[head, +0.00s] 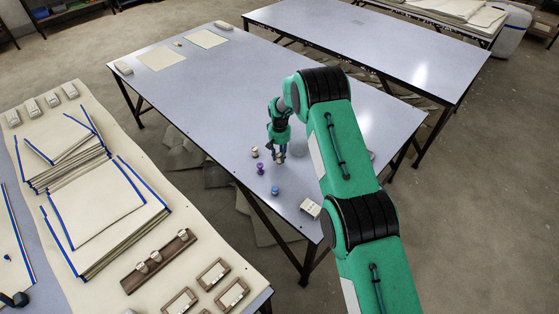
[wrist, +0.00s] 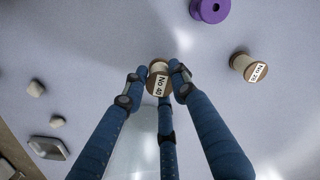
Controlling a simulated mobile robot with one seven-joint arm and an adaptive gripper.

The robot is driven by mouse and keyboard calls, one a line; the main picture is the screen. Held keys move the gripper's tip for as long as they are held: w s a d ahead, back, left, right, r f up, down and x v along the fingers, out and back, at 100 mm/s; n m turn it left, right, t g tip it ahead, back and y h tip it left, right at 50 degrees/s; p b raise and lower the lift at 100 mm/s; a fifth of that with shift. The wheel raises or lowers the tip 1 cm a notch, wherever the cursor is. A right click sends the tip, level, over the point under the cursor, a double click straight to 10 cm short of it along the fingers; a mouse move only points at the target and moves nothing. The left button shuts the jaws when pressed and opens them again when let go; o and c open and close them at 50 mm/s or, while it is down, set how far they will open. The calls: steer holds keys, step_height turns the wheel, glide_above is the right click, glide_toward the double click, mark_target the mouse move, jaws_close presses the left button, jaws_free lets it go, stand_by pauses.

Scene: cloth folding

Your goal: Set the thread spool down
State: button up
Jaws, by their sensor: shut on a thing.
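The thread spool (wrist: 158,82) has a tan wooden body and a label that reads "No 40". In the wrist view it sits between the tips of my gripper (wrist: 158,72), which is shut on it. The held spool is small there and partly hidden by the fingers. I cannot tell whether it touches the tabletop.
A cream spool (head: 255,152), a purple spool (head: 261,168) and a blue spool (head: 275,190) stand close by. A pale block (head: 310,208) lies at the near corner. Flat cloth pieces (head: 162,59) lie at the far end. The table's middle is mostly clear.

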mark_target(280, 160)
steer(key=shift+f, duration=1.5)
steer(key=shift+f, duration=0.15)
steer(key=o, duration=1)
steer(key=shift+r, duration=6.15)
steer(key=shift+r, duration=0.1)
